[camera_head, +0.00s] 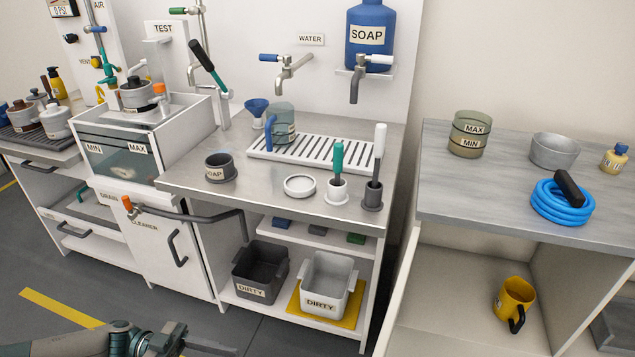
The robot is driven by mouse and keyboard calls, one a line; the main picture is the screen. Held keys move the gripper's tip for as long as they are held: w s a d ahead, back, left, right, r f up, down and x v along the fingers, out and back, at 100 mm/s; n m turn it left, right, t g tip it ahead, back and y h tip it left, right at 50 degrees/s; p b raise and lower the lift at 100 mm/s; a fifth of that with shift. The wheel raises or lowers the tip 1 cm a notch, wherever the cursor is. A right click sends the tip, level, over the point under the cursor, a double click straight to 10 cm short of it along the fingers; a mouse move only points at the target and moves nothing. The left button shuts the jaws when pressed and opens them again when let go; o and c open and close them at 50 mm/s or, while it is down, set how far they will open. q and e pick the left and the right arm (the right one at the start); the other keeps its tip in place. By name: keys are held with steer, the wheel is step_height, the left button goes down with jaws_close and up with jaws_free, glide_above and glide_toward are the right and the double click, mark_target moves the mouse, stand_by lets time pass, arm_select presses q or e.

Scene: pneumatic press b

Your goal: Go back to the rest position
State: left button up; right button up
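My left arm comes in low at the bottom left, above the grey floor. My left gripper (205,346) is at the bottom edge, partly cut off, in front of and below the workbench. It touches nothing that I can see. Its fingers are too cropped to tell whether they are open or shut. My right gripper is not in view.
A steel workbench (262,196) holds cups, brushes and a drain grate. A grey-topped table (460,195) stands right. Open floor (45,270) lies front left.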

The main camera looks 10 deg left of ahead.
arm_select(q)
steer(key=w+d+f+n+t+y, duration=0.5)
steer(key=w+d+n+t+y, duration=0.45)
steer(key=d+t, duration=0.4)
steer(key=s+a+f+n+g+y, duration=0.2)
steer(key=s+f+g+y, duration=0.25)
steer(key=s, duration=0.55)
steer(key=s+a+f+n+g+y, duration=0.25)
steer(key=s+f+g, duration=0.25)
steer(key=s, duration=0.5)
step_height(320, 180, down, 17)
steer(key=t+p, duration=0.1)
steer(key=p, duration=1.2)
steer(key=shift+a, duration=0.2)
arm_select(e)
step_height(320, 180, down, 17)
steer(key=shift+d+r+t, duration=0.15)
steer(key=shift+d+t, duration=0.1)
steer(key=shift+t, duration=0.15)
arm_select(q)
steer(key=shift+w+r+y, duration=0.15)
steer(key=shift+w+y, duration=0.05)
steer(key=shift+y, duration=0.05)
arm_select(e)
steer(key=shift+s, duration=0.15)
